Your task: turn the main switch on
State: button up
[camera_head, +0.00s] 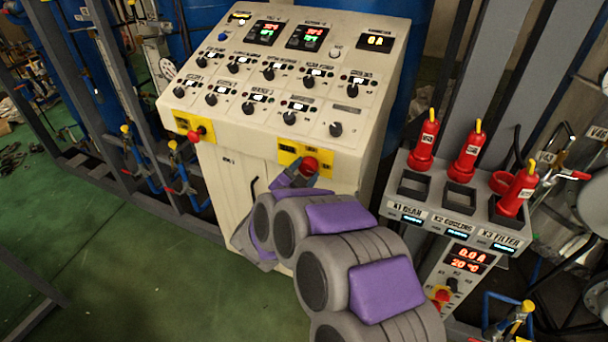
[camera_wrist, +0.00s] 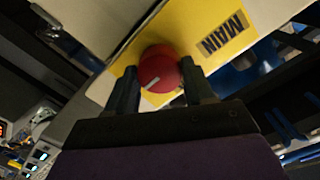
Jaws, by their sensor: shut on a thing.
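The main switch is a round red knob (camera_wrist: 160,70) on a yellow plate (camera_wrist: 208,28) labelled MAIN in the wrist view. A short white mark on its face lies at a slant. In the head view the red knob (camera_head: 309,166) sits on the right yellow plate (camera_head: 288,148), on the lower front of the cream control console (camera_head: 225,130). My gripper (camera_wrist: 163,82) has one dark finger on each side of the knob, shut on it. In the head view my gripper (camera_head: 300,177) is at the knob, its fingers partly hidden by my arm.
A second red knob (camera_head: 196,135) on a yellow plate is at the console's left. A grey stand (camera_head: 445,202) with several red plug-like handles, labelled X1 to X3, stands right of my arm. Green floor (camera_head: 170,285) is clear at lower left.

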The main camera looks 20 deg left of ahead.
jog(key=shift+a, duration=0.1)
dwell(0.3)
jog(key=o, duration=1)
jog(key=shift+a+f, duration=0.1)
jog(key=shift+o, duration=0.2)
jog(key=shift+s, duration=0.1)
jog(key=shift+s, duration=0.3)
jog(key=s+a+r+p, duration=0.1)
jog(key=s+p, duration=0.1)
jog(key=s, duration=1.4)
jog(key=shift+s+a+p, duration=0.15)
jog(key=shift+s+p, duration=0.05)
jog(key=shift+p, duration=0.2)
jog(key=shift+r, duration=0.1)
